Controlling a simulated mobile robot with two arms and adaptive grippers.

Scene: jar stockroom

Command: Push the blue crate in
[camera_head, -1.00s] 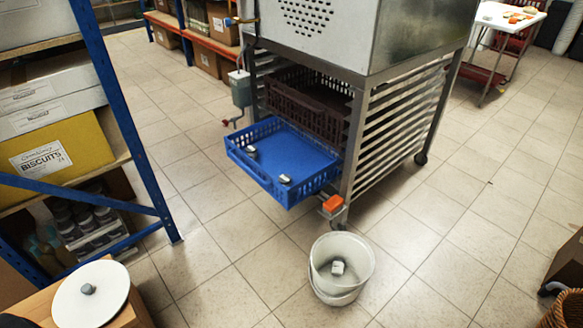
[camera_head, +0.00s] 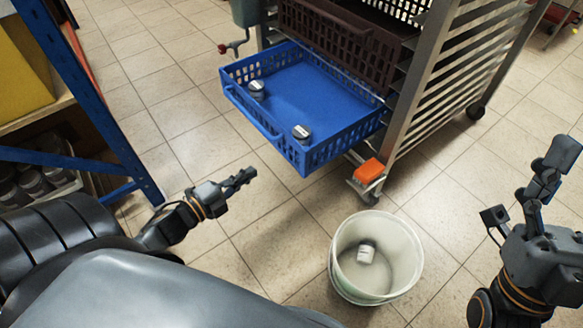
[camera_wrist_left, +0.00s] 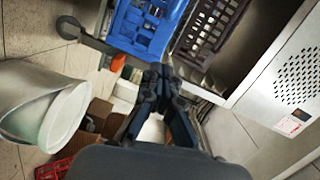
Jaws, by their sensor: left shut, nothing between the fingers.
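The blue crate (camera_head: 300,85) sticks out of the front of the metal rack, below a dark brown crate (camera_head: 345,38). Two small jars with grey lids (camera_head: 257,90) (camera_head: 302,133) stand in the blue crate near its front. My left gripper (camera_head: 246,178) is shut and empty, in front of the crate and apart from it. In the left wrist view its fingers (camera_wrist_left: 160,74) are together, with part of the blue crate (camera_wrist_left: 148,25) beyond them. My right gripper (camera_head: 548,160) is at the right edge, away from the crate; its finger opening is unclear.
A white bucket (camera_head: 342,240) with a jar in it stands on the floor before the rack's orange-topped caster (camera_head: 369,172). A blue-framed shelf (camera_head: 95,105) stands at the left. Tiled floor is clear between shelf and crate.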

